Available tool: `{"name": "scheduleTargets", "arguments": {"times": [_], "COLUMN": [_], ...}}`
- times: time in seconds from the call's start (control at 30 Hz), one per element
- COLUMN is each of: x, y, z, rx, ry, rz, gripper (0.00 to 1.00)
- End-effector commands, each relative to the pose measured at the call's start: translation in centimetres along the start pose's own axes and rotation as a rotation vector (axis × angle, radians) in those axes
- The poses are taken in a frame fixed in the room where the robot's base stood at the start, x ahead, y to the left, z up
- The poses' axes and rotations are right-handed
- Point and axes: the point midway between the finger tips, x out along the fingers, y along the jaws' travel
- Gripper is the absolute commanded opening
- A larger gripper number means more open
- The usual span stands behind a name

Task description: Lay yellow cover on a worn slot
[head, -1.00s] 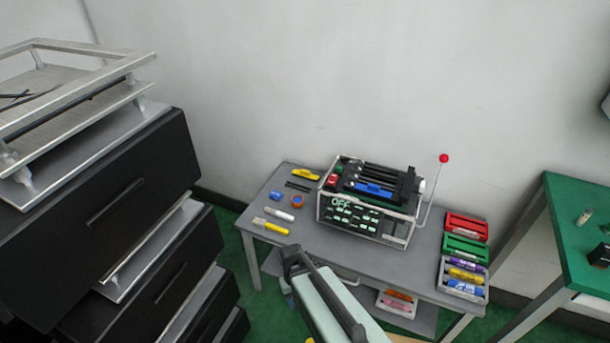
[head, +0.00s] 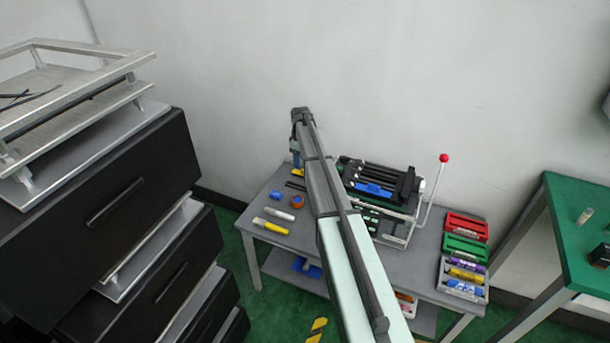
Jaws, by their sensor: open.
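The yellow cover (head: 297,171) lies at the back left of the grey table, mostly hidden behind my arm and gripper. My gripper (head: 296,160) is open and points down right over it. Whether the fingers touch the cover cannot be made out. The lever machine (head: 400,228) stands at the table's middle. It has a row of black bars on top, a blue piece (head: 372,189) lying among them, and a red-knobbed lever (head: 444,158) standing up at its right. No worn slot can be told apart.
Black drawers (head: 120,200) stand left; a green table (head: 575,220) stands right.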

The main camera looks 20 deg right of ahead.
Motion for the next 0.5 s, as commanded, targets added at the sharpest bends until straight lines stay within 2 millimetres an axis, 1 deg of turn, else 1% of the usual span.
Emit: {"name": "scheduleTargets", "arguments": {"times": [0.03, 0.1, 0.2, 0.27, 0.37, 0.5], "x": [-0.8, -1.7, -2.4, -2.6, -2.2, -0.8], "y": [2.8, 4.7, 6.1, 6.5, 6.6, 6.5], "z": [-1.0, -1.2, -1.4, -1.4, -1.4, -1.4], "rx": [-0.027, -0.06, -0.092, -0.102, -0.107, -0.106], "ry": [0.001, 0.0, -0.001, -0.001, -0.001, -0.001], "rz": [0.0, 0.0, -0.001, -0.002, -0.002, -0.002], "gripper": [0.47, 0.47, 0.47, 0.47, 0.47, 0.47]}}
